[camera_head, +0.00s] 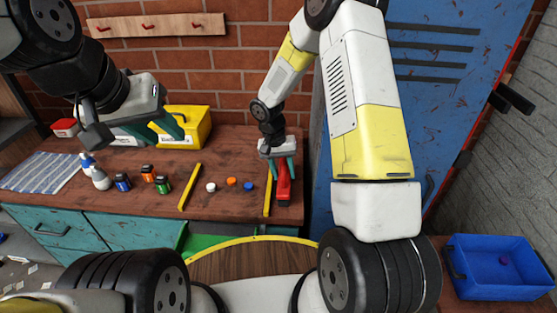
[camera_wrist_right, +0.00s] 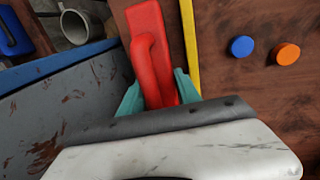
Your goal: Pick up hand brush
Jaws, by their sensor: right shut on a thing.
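The hand brush (camera_head: 284,186) is red and lies at the right end of the brown workbench, beside a yellow strip. My right gripper (camera_head: 283,165) is over it from behind, with teal fingers on both sides of its handle. In the right wrist view, the hand brush (camera_wrist_right: 146,40) runs up and away from between the fingers of my right gripper (camera_wrist_right: 160,92), which are shut on it. I cannot tell whether the brush is clear of the bench. My left gripper (camera_head: 150,128) hangs over the left part of the bench, its teal fingers apart and empty.
Yellow strips (camera_head: 190,187) bound an area with white, orange (camera_head: 231,182) and blue caps. Small jars (camera_head: 163,184), a spray bottle (camera_head: 98,175), a striped cloth (camera_head: 40,172) and a yellow case (camera_head: 190,125) stand left. A blue locker (camera_head: 440,90) is close at right; a blue crate (camera_head: 500,285) sits lower right.

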